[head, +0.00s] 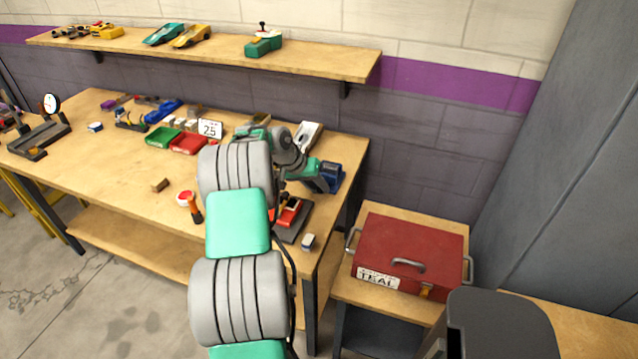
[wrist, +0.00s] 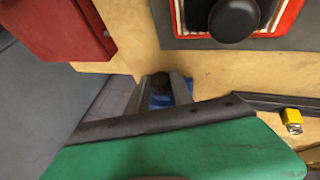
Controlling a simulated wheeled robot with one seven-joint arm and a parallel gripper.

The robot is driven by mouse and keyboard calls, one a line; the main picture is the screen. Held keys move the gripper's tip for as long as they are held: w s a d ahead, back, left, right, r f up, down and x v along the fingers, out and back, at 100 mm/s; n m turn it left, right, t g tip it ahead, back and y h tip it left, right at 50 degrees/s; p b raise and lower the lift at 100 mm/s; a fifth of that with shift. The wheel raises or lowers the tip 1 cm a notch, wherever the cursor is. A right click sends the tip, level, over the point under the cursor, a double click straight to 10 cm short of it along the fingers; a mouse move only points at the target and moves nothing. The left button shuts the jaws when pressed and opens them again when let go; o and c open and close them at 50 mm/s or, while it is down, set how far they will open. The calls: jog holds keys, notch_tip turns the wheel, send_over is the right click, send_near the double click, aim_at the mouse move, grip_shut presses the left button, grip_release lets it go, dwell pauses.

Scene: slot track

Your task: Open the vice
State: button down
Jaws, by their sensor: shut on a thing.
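The blue vice (head: 338,181) sits at the right end of the workbench, partly hidden by my arm. My gripper (head: 326,172) is at the vice. In the wrist view, my gripper (wrist: 164,84) has its two grey fingers on either side of a dark rounded piece, which looks like part of the vice's handle. It is shut on that piece. Blue parts of the vice (wrist: 185,86) show around and below the fingers. The vice's jaws are hidden, so I cannot tell how far apart they are.
A red device on a dark plate (head: 293,238) stands near the bench's front right. A red toolbox (head: 410,255) is on a lower stand at right. Red (head: 188,143) and green (head: 162,137) trays lie further left. A shelf (head: 210,52) runs above the bench.

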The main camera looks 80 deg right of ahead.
jog(key=shift+w+g+p, duration=0.2)
jog(key=shift+g+p, duration=0.7)
jog(key=shift+f, duration=0.1)
jog(key=c, duration=1.1)
grip_release()
jog(key=shift+b, duration=0.4)
